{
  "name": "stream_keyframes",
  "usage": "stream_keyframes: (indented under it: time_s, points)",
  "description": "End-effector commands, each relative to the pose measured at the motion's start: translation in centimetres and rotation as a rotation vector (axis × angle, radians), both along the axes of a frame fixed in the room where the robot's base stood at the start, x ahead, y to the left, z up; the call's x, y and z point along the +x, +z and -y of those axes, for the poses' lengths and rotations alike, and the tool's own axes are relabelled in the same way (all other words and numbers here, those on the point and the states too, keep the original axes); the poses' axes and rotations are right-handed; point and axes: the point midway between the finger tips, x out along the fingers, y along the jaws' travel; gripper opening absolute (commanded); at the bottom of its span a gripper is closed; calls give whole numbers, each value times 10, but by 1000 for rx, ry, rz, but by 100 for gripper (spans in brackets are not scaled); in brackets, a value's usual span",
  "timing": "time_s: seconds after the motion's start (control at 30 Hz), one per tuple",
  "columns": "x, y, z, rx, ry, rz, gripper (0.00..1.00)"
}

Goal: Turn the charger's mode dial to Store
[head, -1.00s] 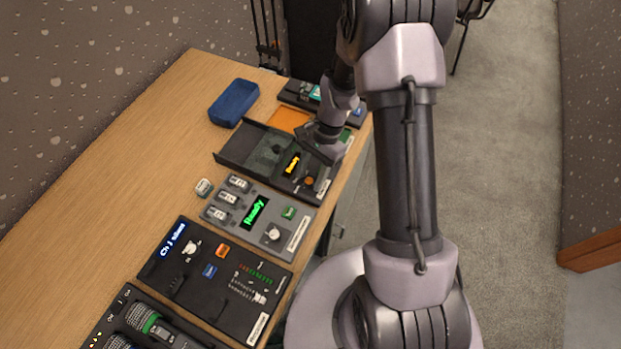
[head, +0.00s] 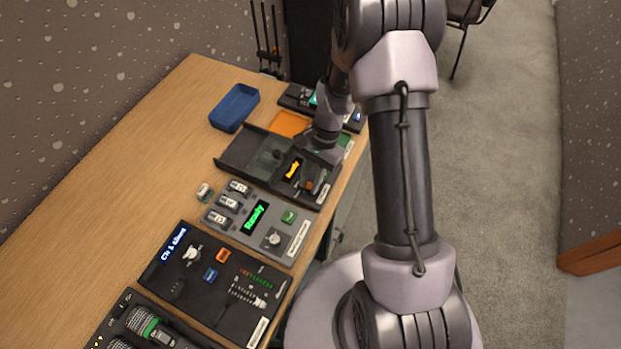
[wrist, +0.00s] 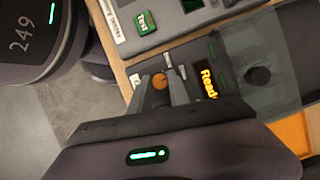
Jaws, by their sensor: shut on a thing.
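A black unit (head: 236,152) with a shallow bay and a yellow display reading "Ready" stands on the desk's right side. Its orange dial (head: 309,186) also shows in the wrist view (wrist: 160,81). My gripper (wrist: 162,80) is shut on this orange dial, with a finger on either side. A grey unit (head: 228,195) stands in front of the black one in the head view. It holds several small battery-like blocks and has a green "Ready" display, a green button and a pale dial (head: 273,239), which my gripper does not touch. The dial markings are too small to read.
A blue tray (head: 234,107) and an orange pad (head: 290,123) lie farther back. A black panel (head: 215,283) with sliders and a microphone case (head: 150,330) are nearer. The desk's left side (head: 110,150) is clear. The desk edge runs close right of the units.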

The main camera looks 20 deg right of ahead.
Motion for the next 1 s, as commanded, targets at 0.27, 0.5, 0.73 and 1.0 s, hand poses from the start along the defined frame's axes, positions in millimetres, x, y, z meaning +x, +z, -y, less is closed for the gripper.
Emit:
stream_keyframes:
  time_s: [0.27, 0.5, 0.73, 1.0]
  points:
    - [1, 3, -2, 0, 231, -1, 0]
    - [2, 3, -3, 0, 458, -1, 0]
    - [3, 2, -4, -1, 660, 0, 0]
    - [3, 1, -5, -1, 840, 0, 0]
